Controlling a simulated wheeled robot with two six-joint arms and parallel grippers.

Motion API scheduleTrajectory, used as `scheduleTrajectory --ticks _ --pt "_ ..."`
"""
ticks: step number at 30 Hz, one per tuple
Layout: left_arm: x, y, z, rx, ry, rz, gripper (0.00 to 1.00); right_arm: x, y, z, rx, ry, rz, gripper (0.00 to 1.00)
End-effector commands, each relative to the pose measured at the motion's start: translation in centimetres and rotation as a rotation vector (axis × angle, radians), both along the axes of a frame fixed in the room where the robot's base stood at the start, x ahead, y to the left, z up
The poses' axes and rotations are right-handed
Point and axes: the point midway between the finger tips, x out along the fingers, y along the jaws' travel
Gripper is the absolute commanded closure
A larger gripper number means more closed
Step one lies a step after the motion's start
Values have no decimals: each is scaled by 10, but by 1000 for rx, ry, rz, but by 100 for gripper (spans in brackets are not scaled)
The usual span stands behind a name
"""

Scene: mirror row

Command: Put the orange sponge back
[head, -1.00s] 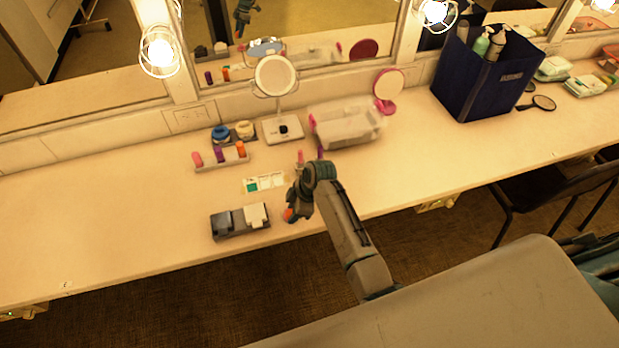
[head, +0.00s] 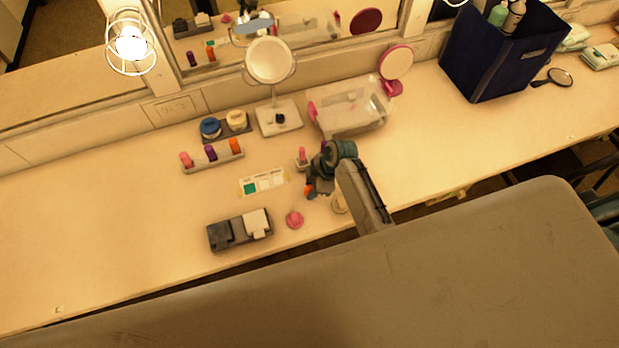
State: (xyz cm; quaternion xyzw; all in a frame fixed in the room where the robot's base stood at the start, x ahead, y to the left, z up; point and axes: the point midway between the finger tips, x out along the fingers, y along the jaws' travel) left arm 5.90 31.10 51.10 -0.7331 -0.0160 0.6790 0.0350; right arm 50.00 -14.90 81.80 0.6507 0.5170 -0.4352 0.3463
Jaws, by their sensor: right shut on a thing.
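The orange sponge (head: 308,191) shows as a small orange patch at the tip of my right gripper (head: 311,188). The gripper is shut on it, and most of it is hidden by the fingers. The gripper is over the counter (head: 100,230), right of a white card with a green patch (head: 263,182). Whether the sponge touches the counter I cannot tell. A round pink piece (head: 294,219) lies in front of the gripper, and a beige piece (head: 339,204) shows partly beside my forearm. My left gripper is not in view.
A grey holder with dark and white blocks (head: 240,231) is near the front edge. A rack with pink, purple and orange sticks (head: 212,158), a mirror (head: 270,62) and a clear bin (head: 352,108) stand behind. The counter's left side is clear.

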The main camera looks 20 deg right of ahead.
Motion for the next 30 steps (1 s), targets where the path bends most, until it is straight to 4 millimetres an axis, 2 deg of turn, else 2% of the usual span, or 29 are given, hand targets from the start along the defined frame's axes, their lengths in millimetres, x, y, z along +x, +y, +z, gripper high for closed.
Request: scheduleTrajectory --ticks 5,6,9,11,19,25,30 --pt "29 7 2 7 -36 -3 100 0 0 -1 0 -3 1 84" --pt "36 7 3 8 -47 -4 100 0 0 -1 -1 -3 1 61" --pt "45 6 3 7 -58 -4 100 0 0 -1 -1 -3 1 44" --pt "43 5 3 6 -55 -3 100 0 0 -1 -1 -3 1 44" --pt "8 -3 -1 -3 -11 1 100 0 -1 1 0 -4 1 44" --pt "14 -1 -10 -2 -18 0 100 -2 -9 19 0 -6 2 44" --pt "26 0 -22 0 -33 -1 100 -4 -23 50 -2 -9 1 44"
